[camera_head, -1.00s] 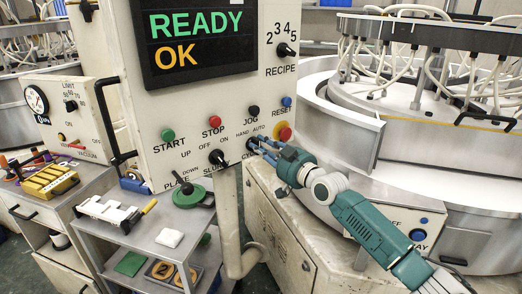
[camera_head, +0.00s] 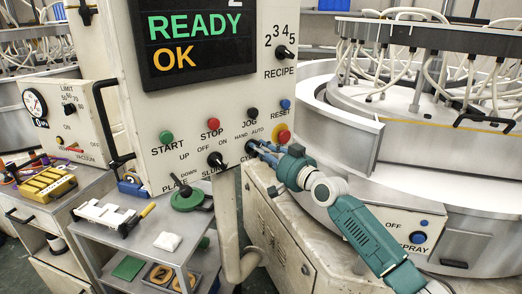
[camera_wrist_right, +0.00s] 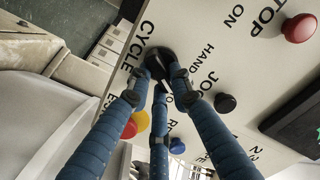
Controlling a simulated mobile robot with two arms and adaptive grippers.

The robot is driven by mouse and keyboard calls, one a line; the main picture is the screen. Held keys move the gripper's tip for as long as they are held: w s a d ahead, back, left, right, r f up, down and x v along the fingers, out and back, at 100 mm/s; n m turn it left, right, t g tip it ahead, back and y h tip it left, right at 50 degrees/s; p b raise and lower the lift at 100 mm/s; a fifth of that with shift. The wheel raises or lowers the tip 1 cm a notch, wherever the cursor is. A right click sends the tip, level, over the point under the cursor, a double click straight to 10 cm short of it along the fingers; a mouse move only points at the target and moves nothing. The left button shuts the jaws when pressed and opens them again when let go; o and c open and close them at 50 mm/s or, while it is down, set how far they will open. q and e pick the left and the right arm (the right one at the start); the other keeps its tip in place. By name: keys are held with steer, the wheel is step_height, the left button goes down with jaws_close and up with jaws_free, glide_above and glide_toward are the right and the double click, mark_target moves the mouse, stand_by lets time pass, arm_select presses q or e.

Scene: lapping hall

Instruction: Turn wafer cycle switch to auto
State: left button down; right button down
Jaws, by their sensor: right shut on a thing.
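The wafer cycle switch (camera_head: 251,147) is a black knob low on the white control panel (camera_head: 200,120), below the HAND and AUTO labels. It also shows in the right wrist view (camera_wrist_right: 158,62), beside the CYCLE lettering. My right gripper (camera_head: 257,148) is at the switch with its blue fingers closed around the knob; they also show in the right wrist view (camera_wrist_right: 163,76). The fingers hide part of the knob and some lettering, so I cannot tell which way it points. My left gripper is not in view.
A red emergency button on yellow (camera_head: 284,137) sits close beside my right fingers. The JOG knob (camera_head: 252,113) and blue RESET button (camera_head: 285,104) are just above. A display reads READY OK.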

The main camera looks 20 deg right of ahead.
steer(key=shift+f, duration=0.1)
steer(key=c, duration=1.5)
jaws_free()
steer(key=shift+c, duration=0.2)
steer(key=v, duration=1.2)
